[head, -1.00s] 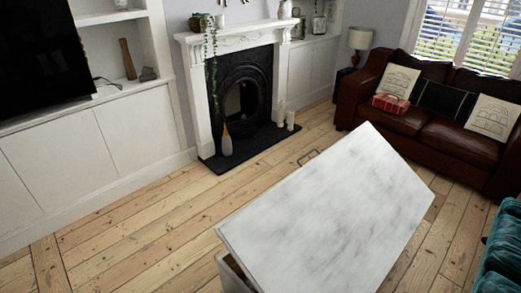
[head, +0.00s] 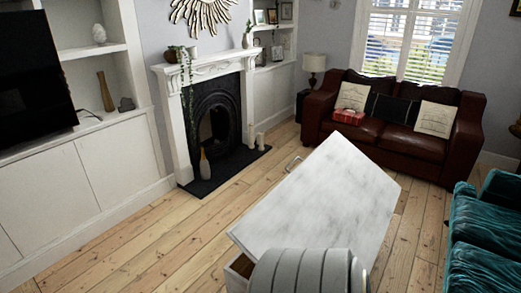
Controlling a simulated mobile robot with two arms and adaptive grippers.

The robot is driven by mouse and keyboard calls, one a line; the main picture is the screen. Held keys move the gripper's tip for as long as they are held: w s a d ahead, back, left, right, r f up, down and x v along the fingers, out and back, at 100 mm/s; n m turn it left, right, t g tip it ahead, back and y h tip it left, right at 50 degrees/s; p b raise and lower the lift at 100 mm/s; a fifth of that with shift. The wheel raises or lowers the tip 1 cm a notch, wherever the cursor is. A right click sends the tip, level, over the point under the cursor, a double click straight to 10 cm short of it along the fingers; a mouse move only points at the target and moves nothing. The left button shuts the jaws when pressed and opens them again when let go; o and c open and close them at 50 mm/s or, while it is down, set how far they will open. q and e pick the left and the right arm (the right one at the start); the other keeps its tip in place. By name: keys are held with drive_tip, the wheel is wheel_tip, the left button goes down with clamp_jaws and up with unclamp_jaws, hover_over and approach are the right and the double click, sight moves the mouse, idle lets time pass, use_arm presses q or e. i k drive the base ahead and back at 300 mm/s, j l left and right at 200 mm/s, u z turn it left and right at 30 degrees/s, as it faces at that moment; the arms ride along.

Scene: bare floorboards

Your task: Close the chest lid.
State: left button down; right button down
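The chest (head: 236,272) stands on the floorboards at the lower middle of the head view. Its white, grey-mottled lid (head: 325,190) is tilted up, with an open gap at the near left corner where the inside of the box shows. A grey ribbed part, probably of my own arm, covers the near end of the chest at the bottom. Neither gripper is in view, and most of the chest's body is hidden under the lid.
A brown leather sofa (head: 395,122) stands behind the chest to the right, and a teal sofa (head: 485,240) at the right edge. A fireplace (head: 215,125) and white cabinets (head: 60,195) line the left. Bare floorboards (head: 130,250) lie free left of the chest.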

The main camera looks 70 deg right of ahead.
sight(337, 197)
drive_tip(key=i+j+u, duration=0.2)
drive_tip(key=i+j, duration=0.85)
drive_tip(key=i+l+z, duration=0.1)
drive_tip(key=i+z, duration=0.25)
drive_tip(key=i, duration=0.15)
drive_tip(key=i+z, duration=0.35)
drive_tip(key=i, duration=0.15)
drive_tip(key=i+j+z, duration=0.25)
drive_tip(key=i+z, duration=0.15)
drive_tip(key=i+l+z, duration=0.15)
drive_tip(key=i+z, duration=0.7)
drive_tip(key=i+j+z, duration=0.15)
drive_tip(key=i+z, duration=0.25)
drive_tip(key=i+j+z, duration=0.3)
drive_tip(key=i+z, duration=0.15)
drive_tip(key=i+l+z, duration=0.2)
drive_tip(key=i+z, duration=0.55)
drive_tip(key=z, duration=0.2)
drive_tip(key=i+z, duration=0.45)
drive_tip(key=k+j, duration=0.05)
drive_tip(key=k, duration=0.05)
